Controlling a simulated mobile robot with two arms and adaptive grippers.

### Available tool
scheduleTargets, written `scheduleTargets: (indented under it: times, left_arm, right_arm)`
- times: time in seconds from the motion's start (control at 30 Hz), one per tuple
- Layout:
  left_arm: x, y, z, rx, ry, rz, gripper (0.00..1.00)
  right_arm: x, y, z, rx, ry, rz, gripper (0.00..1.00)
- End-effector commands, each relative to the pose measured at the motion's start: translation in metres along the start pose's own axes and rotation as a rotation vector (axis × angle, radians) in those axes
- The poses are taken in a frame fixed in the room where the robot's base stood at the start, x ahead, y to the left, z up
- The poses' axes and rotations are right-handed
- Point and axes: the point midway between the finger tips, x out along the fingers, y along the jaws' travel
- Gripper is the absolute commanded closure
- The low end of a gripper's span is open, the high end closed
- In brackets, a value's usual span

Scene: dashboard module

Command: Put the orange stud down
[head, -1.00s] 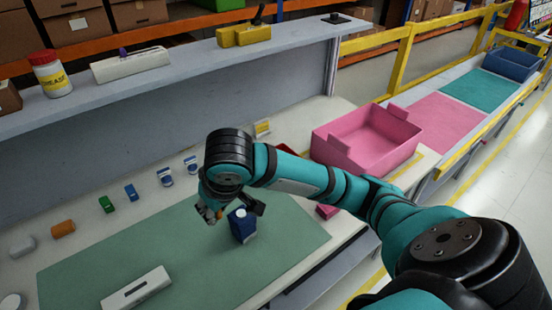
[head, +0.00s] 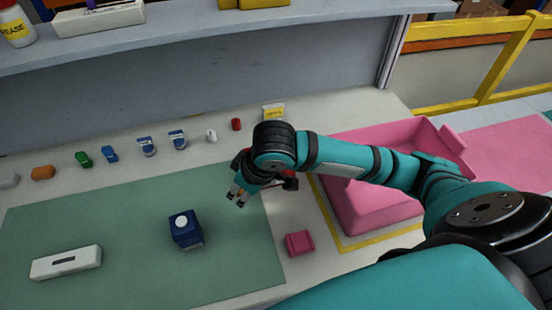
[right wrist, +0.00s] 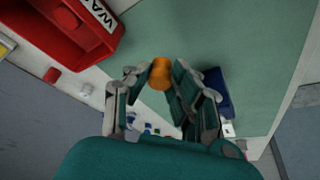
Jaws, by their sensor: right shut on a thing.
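The orange stud (right wrist: 160,73) is held between the fingertips of my right gripper in the right wrist view. The gripper (right wrist: 165,82) is shut on it, above the green mat (right wrist: 205,30). In the head view my right gripper (head: 240,196) is over the mat's right part, to the right of the blue block (head: 186,229); the stud cannot be made out there. My left gripper is not in view.
A white module (head: 66,262) lies on the mat at left. Several small parts, including an orange piece (head: 43,173) and a red one (head: 236,124), line the back. A pink tray (head: 378,205) and pink block (head: 299,244) are at right. The mat between module and blue block is clear.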

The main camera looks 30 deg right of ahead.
Motion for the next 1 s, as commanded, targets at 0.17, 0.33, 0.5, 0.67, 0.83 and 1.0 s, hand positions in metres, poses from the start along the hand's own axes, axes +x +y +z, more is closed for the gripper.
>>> scheduleTargets:
  times: [0.17,0.33,0.5,0.67,0.83,1.0]
  left_arm:
    - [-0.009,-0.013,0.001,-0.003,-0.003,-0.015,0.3]
    - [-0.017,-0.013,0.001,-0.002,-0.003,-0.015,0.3]
    - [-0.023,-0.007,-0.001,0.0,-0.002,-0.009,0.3]
    - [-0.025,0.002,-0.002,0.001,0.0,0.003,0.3]
    - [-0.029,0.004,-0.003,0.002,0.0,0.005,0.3]
    - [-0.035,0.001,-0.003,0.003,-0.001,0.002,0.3]
  right_arm:
    - [0.003,0.049,-0.003,0.008,-0.004,0.009,1.0]
    - [0.009,0.094,-0.007,0.008,-0.003,0.007,1.0]
    - [0.014,0.13,-0.011,0.007,-0.001,0.004,1.0]
    - [0.017,0.144,-0.011,0.003,0.0,0.002,1.0]
    - [0.028,0.145,-0.006,0.003,-0.003,0.0,1.0]
    - [0.048,0.145,0.002,0.002,-0.002,0.002,1.0]
